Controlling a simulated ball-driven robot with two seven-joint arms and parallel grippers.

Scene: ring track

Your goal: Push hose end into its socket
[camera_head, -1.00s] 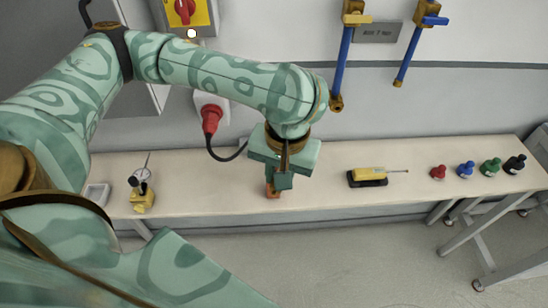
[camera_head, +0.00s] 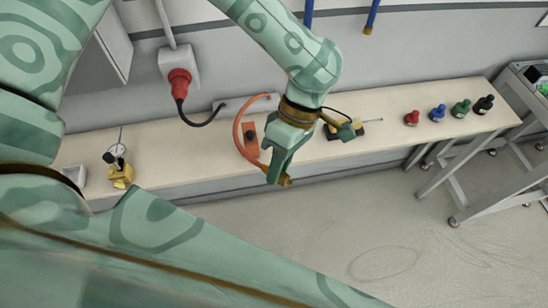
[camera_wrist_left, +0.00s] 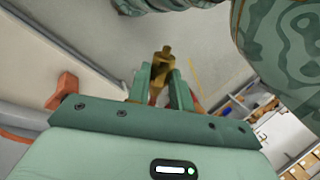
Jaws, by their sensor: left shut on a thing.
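The hose is orange (camera_head: 238,125) and arcs from the back of the bench down to my left gripper (camera_head: 280,174). My left gripper is shut on the brass hose end (camera_head: 286,181), which points down past the fingers, over the bench's front edge. The wrist view shows the brass hose end (camera_wrist_left: 162,62) sticking out beyond the two green fingers (camera_wrist_left: 160,88). An orange block (camera_head: 250,146) with a dark round spot stands on the bench left of the gripper; it also shows in the wrist view (camera_wrist_left: 64,88). I cannot make out a socket for certain. My right gripper is not in view.
The long bench (camera_head: 205,162) holds a dial gauge on a yellow base (camera_head: 120,174) at left, a yellow tool (camera_head: 347,130) partly behind the gripper, and several coloured bottles (camera_head: 437,113) at right. A red plug (camera_head: 180,84) is on the wall. The floor in front is clear.

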